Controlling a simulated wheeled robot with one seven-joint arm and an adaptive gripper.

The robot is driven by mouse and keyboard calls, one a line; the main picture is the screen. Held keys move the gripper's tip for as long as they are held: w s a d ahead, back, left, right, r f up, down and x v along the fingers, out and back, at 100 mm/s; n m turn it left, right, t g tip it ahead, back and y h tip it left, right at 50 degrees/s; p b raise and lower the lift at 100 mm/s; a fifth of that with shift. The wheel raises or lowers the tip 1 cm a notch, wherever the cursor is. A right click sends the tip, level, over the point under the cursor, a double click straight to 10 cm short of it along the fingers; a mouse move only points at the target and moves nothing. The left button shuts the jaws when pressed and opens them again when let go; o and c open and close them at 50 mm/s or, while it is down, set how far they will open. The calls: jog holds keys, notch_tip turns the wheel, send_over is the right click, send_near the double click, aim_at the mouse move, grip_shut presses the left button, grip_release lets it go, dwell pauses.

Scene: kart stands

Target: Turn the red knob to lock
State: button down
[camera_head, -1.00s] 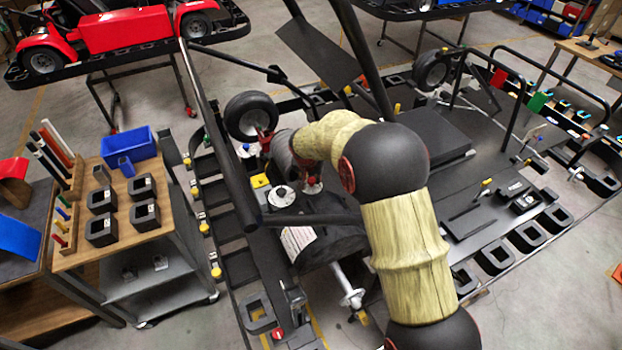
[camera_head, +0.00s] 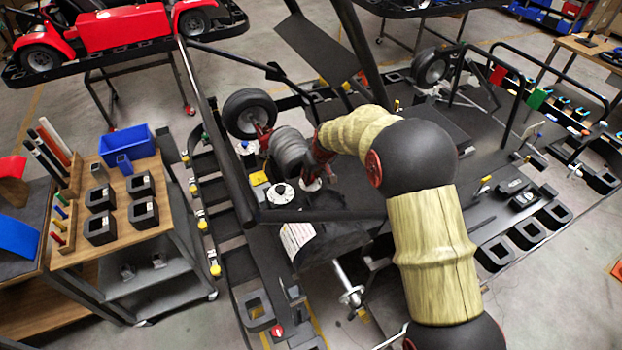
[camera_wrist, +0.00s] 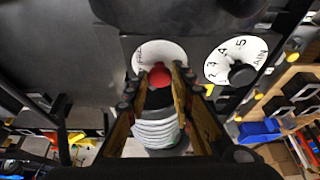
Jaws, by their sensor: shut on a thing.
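The red knob (camera_wrist: 160,77) shows in the wrist view in front of a white round dial plate (camera_wrist: 150,52) on a dark panel. My gripper (camera_wrist: 168,79) is shut on the red knob, one finger on each side of it. Part of the plate's lettering is hidden. In the head view, my gripper (camera_head: 316,174) points down at the kart, close above a white plate (camera_head: 309,185); the knob itself is hidden there.
A white numbered dial (camera_wrist: 240,62) with a black knob sits close to the right in the wrist view. A grey ribbed cylinder (camera_wrist: 158,130) lies close to the fingers. In the head view, black frame tubes (camera_head: 310,216) run near the arm and a wooden-topped cart (camera_head: 125,195) stands left.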

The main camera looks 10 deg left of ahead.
jog(key=n+b, duration=0.2)
jog(key=b, duration=0.1)
jog(key=n+g+y+b, duration=0.1)
jog(key=n+b, duration=0.1)
jog(key=b, duration=0.1)
jog(key=shift+w+d+f, duration=0.1)
jog(key=shift+w+f, duration=0.1)
jog(key=shift+w+r+n+g+y+b, duration=0.15)
jog(key=shift+n+g+b, duration=0.25)
jog(key=shift+n+b, duration=0.45)
jog(key=shift+s+r+n+g+y+b, duration=0.1)
jog(key=shift+n+g+y+b, duration=0.25)
jog(key=shift+n, duration=0.9)
jog(key=c, duration=1.5)
grip_release()
jog(key=shift+c, duration=0.2)
jog(key=v, duration=0.7)
jog(key=shift+r, duration=0.2)
jog(key=shift+w, duration=0.1)
